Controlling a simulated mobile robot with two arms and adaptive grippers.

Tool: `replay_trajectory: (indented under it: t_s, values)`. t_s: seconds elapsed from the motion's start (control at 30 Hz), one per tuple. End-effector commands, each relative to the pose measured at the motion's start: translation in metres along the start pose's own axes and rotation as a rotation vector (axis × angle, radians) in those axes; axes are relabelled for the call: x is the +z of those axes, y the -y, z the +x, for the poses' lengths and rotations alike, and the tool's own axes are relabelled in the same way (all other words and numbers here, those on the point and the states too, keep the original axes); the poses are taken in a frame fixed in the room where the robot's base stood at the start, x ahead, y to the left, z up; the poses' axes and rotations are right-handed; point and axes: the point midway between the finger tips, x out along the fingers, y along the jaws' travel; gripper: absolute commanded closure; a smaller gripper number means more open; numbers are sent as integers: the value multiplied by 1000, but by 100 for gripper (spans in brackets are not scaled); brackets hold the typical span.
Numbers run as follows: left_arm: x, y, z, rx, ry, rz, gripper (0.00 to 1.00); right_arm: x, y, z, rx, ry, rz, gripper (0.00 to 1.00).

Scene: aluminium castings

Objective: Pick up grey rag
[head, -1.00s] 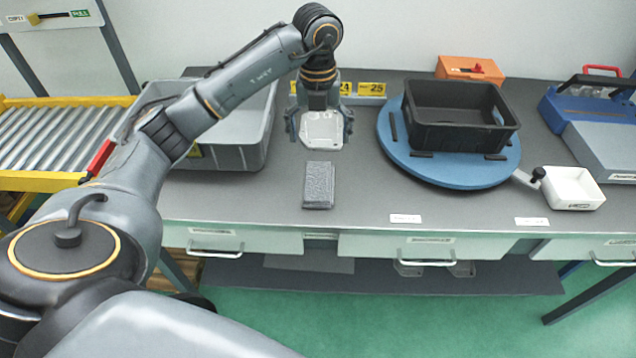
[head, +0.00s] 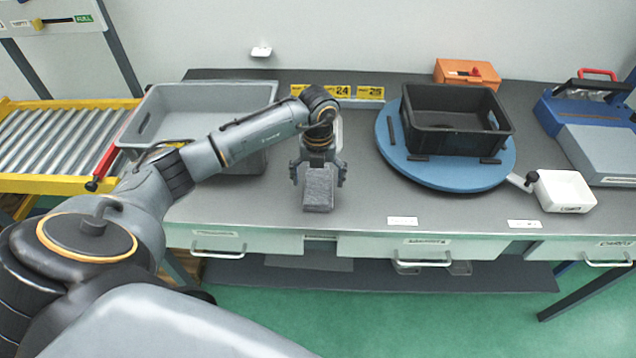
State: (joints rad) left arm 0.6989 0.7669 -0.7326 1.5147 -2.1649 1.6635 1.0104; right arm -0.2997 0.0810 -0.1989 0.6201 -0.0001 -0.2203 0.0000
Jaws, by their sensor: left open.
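The grey rag (head: 318,191) is a folded, textured rectangle lying on the dark grey worktop (head: 360,205), near its front edge. My left gripper (head: 318,182) is over the rag, pointing down. Its two fingers are spread, one on each side of the rag. It is open, and I cannot tell whether the fingers touch the rag. The gripper's body hides the rag's far end. My right gripper is not in the head view.
A black crate (head: 455,148) sits on a blue turntable (head: 395,165) to the right. A white box (head: 565,190) and blue machine (head: 590,115) are farther right. A roller conveyor (head: 60,140) is at far left.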

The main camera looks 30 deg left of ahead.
Motion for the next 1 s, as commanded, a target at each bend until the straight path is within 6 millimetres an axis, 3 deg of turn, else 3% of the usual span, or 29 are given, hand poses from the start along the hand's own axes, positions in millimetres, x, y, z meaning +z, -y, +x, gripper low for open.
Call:
replay_trajectory:
  t_s: [0.27, 0.53, 0.57, 1.0]
  values:
    - [0, 0, 5, 0, 0, 1, 9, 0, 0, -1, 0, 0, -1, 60]
    - [0, 0, 5, 0, 0, 1, 60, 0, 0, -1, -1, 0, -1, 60]
    - [0, 0, 5, 0, 0, 1, 63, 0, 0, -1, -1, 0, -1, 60]
    - [1, 0, -2, -2, 3, 0, 63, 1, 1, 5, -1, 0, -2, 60]
